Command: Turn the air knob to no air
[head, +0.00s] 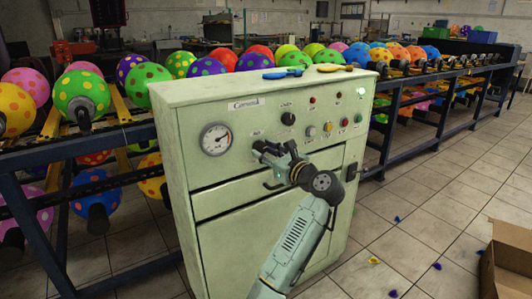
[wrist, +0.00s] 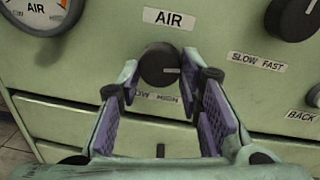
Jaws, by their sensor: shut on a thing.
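The air knob (wrist: 159,65) is a round black knob with a pale line pointing right, under the AIR label (wrist: 169,18) on the panel. My gripper (wrist: 163,72) has its two purple-padded fingers on either side of the knob and is shut on it. The words LOW and HIGH show below the knob, partly hidden by the fingers. In the head view my gripper (head: 266,152) is at the front of the pale green control cabinet (head: 260,240) and hides the air knob.
The AIR gauge (head: 215,139) is left of the knob. The SLOW FAST knob (wrist: 292,18) is at upper right, with several buttons beyond. Racks of balloons (head: 80,95) stand behind the cabinet. A cardboard box (head: 508,262) is on the floor at right; tiled floor lies between.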

